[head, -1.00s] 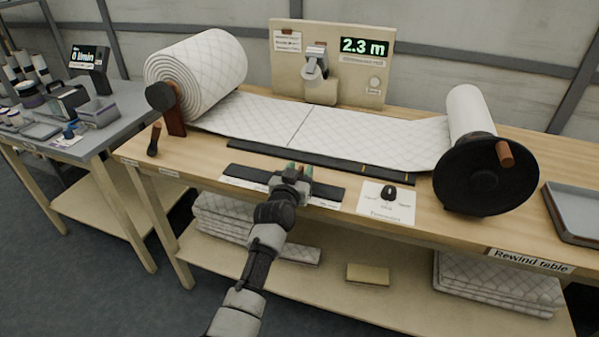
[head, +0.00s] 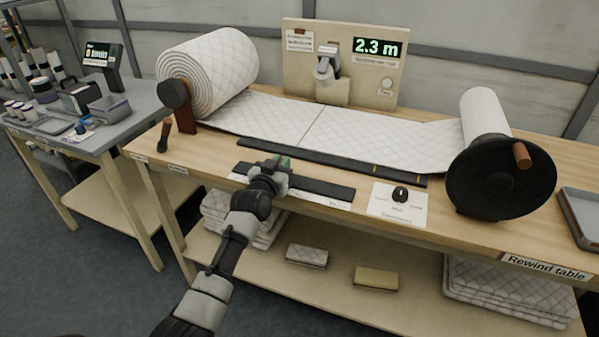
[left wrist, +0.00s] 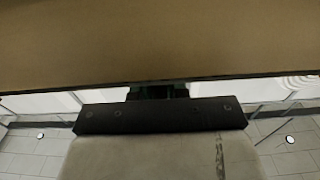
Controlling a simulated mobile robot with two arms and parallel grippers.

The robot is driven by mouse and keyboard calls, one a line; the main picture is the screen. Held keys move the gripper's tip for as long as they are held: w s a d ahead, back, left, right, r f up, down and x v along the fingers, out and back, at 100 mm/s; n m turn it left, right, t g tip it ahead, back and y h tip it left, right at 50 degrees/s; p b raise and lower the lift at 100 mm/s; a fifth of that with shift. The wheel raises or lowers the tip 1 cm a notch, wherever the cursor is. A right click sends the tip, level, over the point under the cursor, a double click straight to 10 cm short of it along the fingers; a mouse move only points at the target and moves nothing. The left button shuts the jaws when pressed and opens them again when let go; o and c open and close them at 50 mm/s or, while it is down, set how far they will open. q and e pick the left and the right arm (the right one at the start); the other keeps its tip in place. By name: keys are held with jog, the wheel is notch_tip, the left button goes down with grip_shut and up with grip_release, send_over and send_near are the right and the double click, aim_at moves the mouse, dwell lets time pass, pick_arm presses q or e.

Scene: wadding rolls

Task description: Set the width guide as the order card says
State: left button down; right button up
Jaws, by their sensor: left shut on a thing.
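My left gripper (head: 270,172) is at the front black rail (head: 325,190) of the rewind table, toward the rail's left part. It is shut on a small part with green on it (head: 284,162), apparently the width guide's slider; the fingers mostly hide it. In the left wrist view a dark green part (left wrist: 158,91) shows behind a black bar (left wrist: 160,117). White labels (head: 335,202) lie along the rail's front edge, too small to read. A printed card (head: 299,40) is on the back panel; its text is unreadable. My right gripper is not in view.
White quilted wadding (head: 385,138) runs from a large roll (head: 205,75) to a winder with a black disc (head: 500,178). A long black bar with yellow marks (head: 330,162) lies before it. A knob (head: 400,194) on a white plate is right of the rail. The display (head: 378,48) reads 2.3 m.

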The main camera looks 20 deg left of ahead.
pick_arm(q)
jog(key=shift+a, duration=0.6)
jog(key=c, duration=1.1)
grip_release()
jog(key=s, duration=1)
jog(key=shift+s+a, duration=0.15)
jog(key=shift+s, duration=0.25)
